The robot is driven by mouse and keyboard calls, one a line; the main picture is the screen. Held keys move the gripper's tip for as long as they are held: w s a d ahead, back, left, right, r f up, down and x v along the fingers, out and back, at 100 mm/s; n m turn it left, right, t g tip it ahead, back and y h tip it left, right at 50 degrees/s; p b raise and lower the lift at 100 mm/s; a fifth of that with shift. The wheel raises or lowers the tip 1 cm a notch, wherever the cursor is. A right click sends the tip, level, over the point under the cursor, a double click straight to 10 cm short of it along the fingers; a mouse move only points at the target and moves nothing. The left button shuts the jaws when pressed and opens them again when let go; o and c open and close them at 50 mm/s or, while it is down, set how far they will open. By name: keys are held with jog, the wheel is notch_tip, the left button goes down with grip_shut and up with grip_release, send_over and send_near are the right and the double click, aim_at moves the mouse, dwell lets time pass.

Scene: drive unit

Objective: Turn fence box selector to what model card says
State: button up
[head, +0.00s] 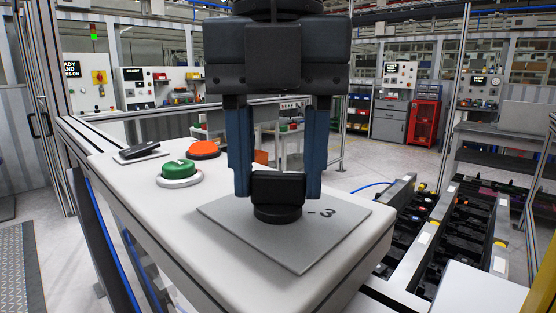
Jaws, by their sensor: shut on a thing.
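The fence box (130,190) is a long pale box with its top facing up. On its near end is a grey selector plate (300,252) with a black selector knob (278,213). A "-3" mark shows on the plate to the right of the knob; any other marks are hidden behind my gripper and the knob. My gripper (278,188) points straight down, with its two blue-grey fingers on either side of the knob's grip, shut on it. I cannot tell which mark the knob points to. No model card that I can read is in view.
A green button (179,170), an orange-red button (204,149) and a small black device (140,152) sit further back on the box. Metal frame posts stand left and right. A conveyor with dark parts (420,225) runs at the right. Wall panels and a red cabinet (424,122) are far behind.

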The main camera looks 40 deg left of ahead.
aim_at(278, 172)
jog(key=o, duration=1.1)
jog(key=shift+c, duration=0.2)
jog(key=shift+r, duration=3.9)
